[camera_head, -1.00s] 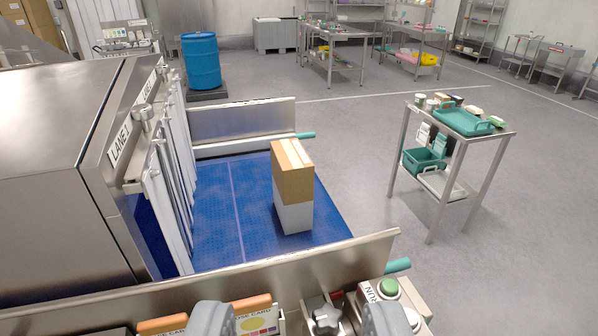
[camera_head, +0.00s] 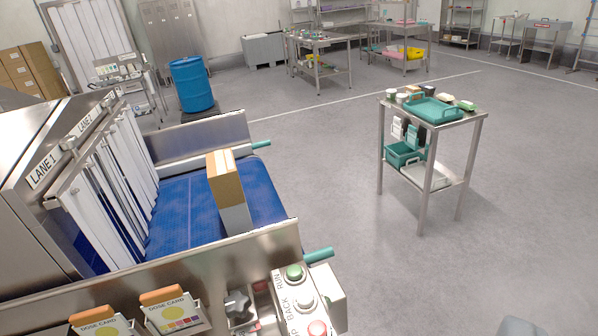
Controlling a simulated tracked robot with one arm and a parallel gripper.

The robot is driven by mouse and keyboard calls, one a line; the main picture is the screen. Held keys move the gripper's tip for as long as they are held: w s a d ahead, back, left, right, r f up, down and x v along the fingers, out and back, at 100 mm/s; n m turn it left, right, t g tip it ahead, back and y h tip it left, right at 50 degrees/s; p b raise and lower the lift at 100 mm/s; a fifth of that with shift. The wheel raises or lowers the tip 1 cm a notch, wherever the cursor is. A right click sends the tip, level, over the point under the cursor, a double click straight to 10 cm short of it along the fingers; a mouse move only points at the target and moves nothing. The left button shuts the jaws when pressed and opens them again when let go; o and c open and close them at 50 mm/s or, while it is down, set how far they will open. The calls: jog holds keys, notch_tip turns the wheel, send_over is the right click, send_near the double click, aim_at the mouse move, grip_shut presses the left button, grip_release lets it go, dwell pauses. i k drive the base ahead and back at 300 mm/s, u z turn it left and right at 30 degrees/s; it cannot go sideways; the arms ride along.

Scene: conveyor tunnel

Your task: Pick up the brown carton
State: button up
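The brown carton (camera_head: 224,182) stands upright on the blue conveyor belt (camera_head: 178,212), near the belt's open right end. Its upper part is brown with a pale strip along the top, and its lower part is grey-white. Only a small rounded grey piece, which looks like part of my gripper (camera_head: 519,327), shows at the bottom edge, right of centre. It is well apart from the carton. The rest of my gripper is out of the picture, so its opening does not show.
Metal side rails (camera_head: 206,258) flank the belt, and a steel tunnel with white strip curtains (camera_head: 112,190) stands left. A control box with a green button (camera_head: 294,271) is in front. A steel cart (camera_head: 470,118) stands right on open grey floor.

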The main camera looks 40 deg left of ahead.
aim_at(222, 174)
jog(key=z, duration=1.5)
jog(key=i, duration=1.7)
jog(key=u, duration=3.2)
jog(key=i, duration=1)
jog(key=u, duration=0.15)
